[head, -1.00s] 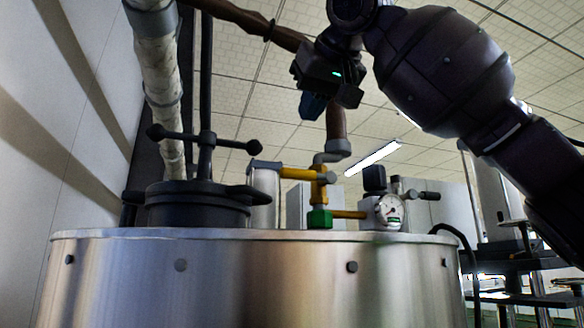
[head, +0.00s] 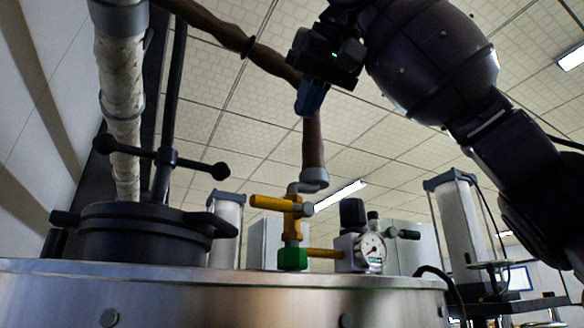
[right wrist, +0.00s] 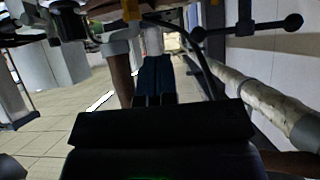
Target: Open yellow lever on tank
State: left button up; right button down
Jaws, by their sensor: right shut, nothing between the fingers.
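The yellow lever (head: 272,203) lies level, pointing left, on a yellow valve fitting with a green base (head: 293,259). The fitting stands on top of the silver tank (head: 230,285), below a brown pipe. My right gripper (head: 310,98) is above the lever and apart from it, beside the brown pipe. Its blue fingers are closed and empty. In the right wrist view, the blue fingers (right wrist: 155,78) are together, and a bit of yellow (right wrist: 130,8) shows at the top edge. My left gripper is not in view.
A brown pipe (head: 313,145) comes down close to my right gripper. A gauge (head: 370,250) stands right of the valve. A black lid with a cross handle (head: 145,225) stands on the left of the tank, near a wrapped pale pipe (head: 119,90).

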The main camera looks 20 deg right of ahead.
jog(key=p, duration=0.2)
send_over(281, 206)
jog(key=s, duration=0.2)
notch_tip(281, 206, down, 5)
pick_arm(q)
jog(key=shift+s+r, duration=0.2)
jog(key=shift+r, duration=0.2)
pick_arm(e)
jog(key=shift+w+a+f, duration=0.1)
jog(key=shift+w+f, duration=0.15)
jog(key=shift+f, duration=0.85)
jog(key=shift+w+a+f, duration=0.1)
jog(key=shift+w+f, duration=0.1)
jog(key=shift+f, duration=0.85)
jog(key=shift+d, duration=0.1)
